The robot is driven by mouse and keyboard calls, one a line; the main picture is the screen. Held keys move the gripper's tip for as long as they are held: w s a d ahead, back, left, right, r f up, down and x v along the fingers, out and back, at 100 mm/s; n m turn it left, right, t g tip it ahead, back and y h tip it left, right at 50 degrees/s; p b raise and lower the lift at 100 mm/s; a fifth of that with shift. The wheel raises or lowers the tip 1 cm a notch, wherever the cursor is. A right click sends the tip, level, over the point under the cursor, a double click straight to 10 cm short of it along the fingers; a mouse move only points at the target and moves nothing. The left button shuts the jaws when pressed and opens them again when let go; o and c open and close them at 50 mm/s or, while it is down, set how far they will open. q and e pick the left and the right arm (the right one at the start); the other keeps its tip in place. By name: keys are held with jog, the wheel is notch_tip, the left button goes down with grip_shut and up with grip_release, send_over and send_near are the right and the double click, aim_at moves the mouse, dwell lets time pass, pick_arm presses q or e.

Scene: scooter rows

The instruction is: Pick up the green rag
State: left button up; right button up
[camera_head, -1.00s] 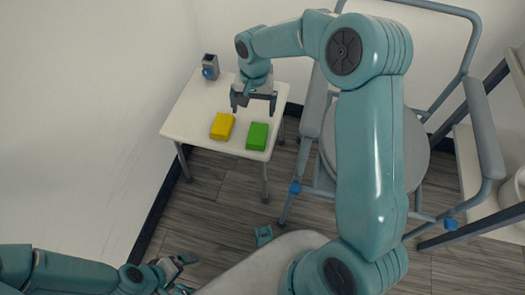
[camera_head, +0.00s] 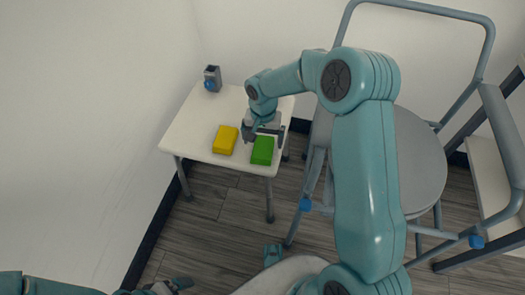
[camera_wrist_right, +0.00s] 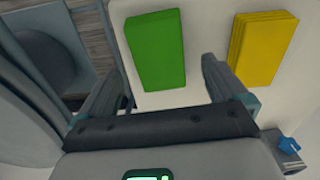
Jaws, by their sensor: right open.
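The green rag (camera_head: 263,150) is a flat folded block lying on the small white table, near its right front edge. In the right wrist view the green rag (camera_wrist_right: 155,52) lies ahead of and between the two fingers, nearer the left one. My right gripper (camera_head: 264,138) is open and empty, just behind the rag in the head view; in its own wrist view the fingertips (camera_wrist_right: 160,72) stand apart. I cannot tell whether they touch the rag. My left gripper (camera_head: 170,286) is low at the bottom left, far from the table, partly cut off, and its fingers are unclear.
A yellow folded rag (camera_head: 225,140) lies left of the green one, also on the white table (camera_head: 190,130). A grey holder with a blue part (camera_head: 212,79) stands at the table's back left. A grey-framed chair (camera_head: 420,160) is close on the right.

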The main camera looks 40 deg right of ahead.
aim_at(263, 146)
notch_tip(263, 146, down, 3)
jog(key=shift+f+b, duration=0.2)
jog(key=shift+b, duration=0.2)
jog(key=shift+c, duration=0.7)
jog(key=c, duration=1)
jog(key=shift+r, duration=0.1)
notch_tip(263, 146, up, 20)
jog(key=p, duration=0.7)
